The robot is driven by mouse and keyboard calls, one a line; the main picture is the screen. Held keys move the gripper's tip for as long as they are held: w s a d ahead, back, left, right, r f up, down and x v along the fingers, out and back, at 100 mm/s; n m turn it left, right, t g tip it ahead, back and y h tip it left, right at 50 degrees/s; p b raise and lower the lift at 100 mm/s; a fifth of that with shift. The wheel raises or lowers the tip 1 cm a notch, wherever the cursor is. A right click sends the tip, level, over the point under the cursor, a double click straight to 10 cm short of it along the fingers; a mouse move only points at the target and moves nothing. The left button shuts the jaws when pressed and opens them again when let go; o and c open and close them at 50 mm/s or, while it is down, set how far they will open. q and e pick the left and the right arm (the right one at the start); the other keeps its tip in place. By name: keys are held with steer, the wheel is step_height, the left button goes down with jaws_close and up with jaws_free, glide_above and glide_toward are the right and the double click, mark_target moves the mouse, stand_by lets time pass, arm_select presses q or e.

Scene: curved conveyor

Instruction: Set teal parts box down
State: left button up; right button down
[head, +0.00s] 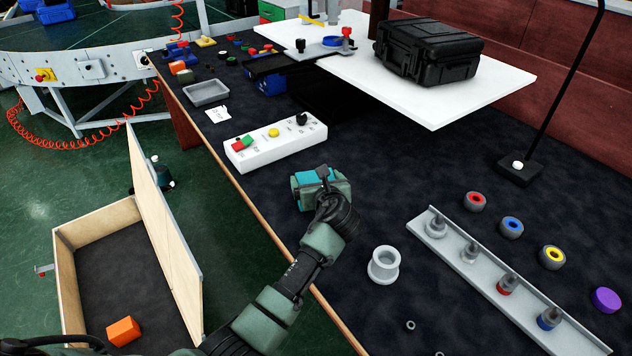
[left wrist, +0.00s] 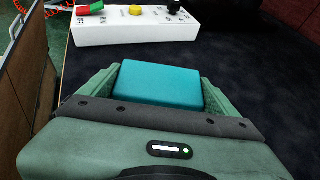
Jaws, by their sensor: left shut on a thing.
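The teal parts box (head: 312,177) is at the dark bench top, in front of the white control box in the head view. My left gripper (head: 321,186) is shut on it, with a green finger on either side. In the left wrist view the teal parts box (left wrist: 161,85) fills the space between the fingers of the left gripper (left wrist: 158,88). I cannot tell whether its underside touches the bench, because the gripper hides it. My right gripper is not in view.
A white control box (head: 275,146) with coloured buttons stands just beyond. A grey ring-shaped part (head: 383,265) and a grey rail with pegs (head: 437,232) lie to the right. A wooden crate (head: 85,228) with an orange block (head: 124,331) is at the lower left.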

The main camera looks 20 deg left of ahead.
arm_select(q)
steer(key=shift+f, duration=0.1)
steer(key=o, duration=1.5)
steer(key=shift+f, duration=0.15)
steer(key=shift+c, duration=0.2)
steer(key=shift+r, duration=0.2)
steer(key=p+v, duration=0.1)
steer(key=v, duration=1.1)
